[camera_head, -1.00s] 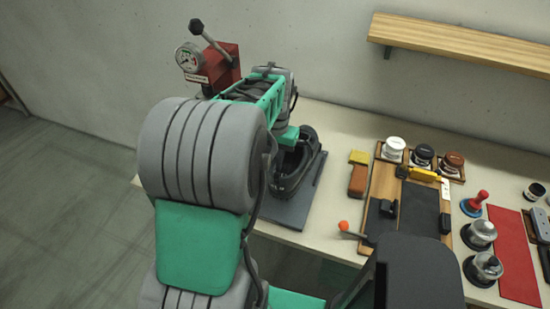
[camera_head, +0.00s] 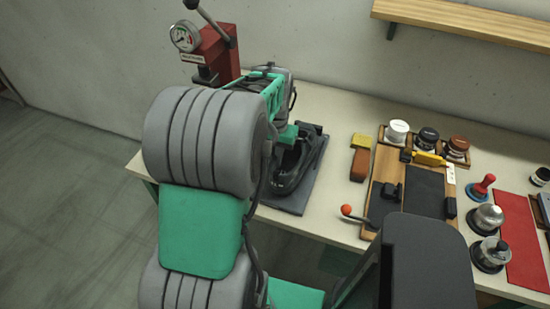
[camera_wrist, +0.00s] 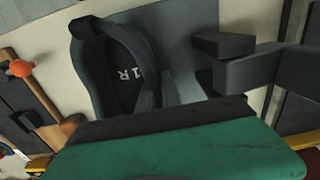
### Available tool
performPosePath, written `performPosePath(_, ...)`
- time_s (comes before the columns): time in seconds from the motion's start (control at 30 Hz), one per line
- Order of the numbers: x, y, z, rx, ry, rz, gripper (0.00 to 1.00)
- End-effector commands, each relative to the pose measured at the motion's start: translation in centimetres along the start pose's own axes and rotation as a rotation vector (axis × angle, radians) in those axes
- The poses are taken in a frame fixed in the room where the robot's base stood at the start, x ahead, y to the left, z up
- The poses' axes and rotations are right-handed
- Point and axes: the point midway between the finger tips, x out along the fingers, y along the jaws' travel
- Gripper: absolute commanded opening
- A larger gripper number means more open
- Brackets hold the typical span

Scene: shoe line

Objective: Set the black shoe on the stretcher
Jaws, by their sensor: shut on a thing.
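The black shoe (camera_head: 292,172) is at my gripper, over a dark grey plate (camera_head: 288,203) on the bench. In the wrist view the shoe (camera_wrist: 92,72) shows its opening and a light "1R" mark. My gripper's dark fingers (camera_wrist: 222,60) are at the right of the wrist view. The jaws are shut on the shoe, but the grip itself is not clearly seen. In the head view my arm hides most of the gripper. A red machine (camera_head: 217,50) with a gauge and lever stands behind my arm; I cannot tell if it is the stretcher.
Right of the plate lie a brown-and-yellow brush (camera_head: 360,163) and a wooden board (camera_head: 382,170) with dark pads. A red-orange knob (camera_head: 346,210) sticks up at the bench's front. Jars (camera_head: 397,131), metal pots (camera_head: 487,217) and a red mat (camera_head: 520,245) are farther right. A shelf (camera_head: 470,25) is above.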

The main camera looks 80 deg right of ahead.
Motion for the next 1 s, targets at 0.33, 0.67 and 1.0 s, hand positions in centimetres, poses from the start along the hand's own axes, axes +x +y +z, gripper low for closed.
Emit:
performPosePath(0.33,0.7,-0.01,-0.05,0.0,0.002,0.0,0.0)
performPosePath(0.67,0.84,0.0,-0.03,0.0,0.001,0.0,0.26)
performPosePath(1.0,0.88,0.01,0.05,0.0,-0.002,0.0,0.34)
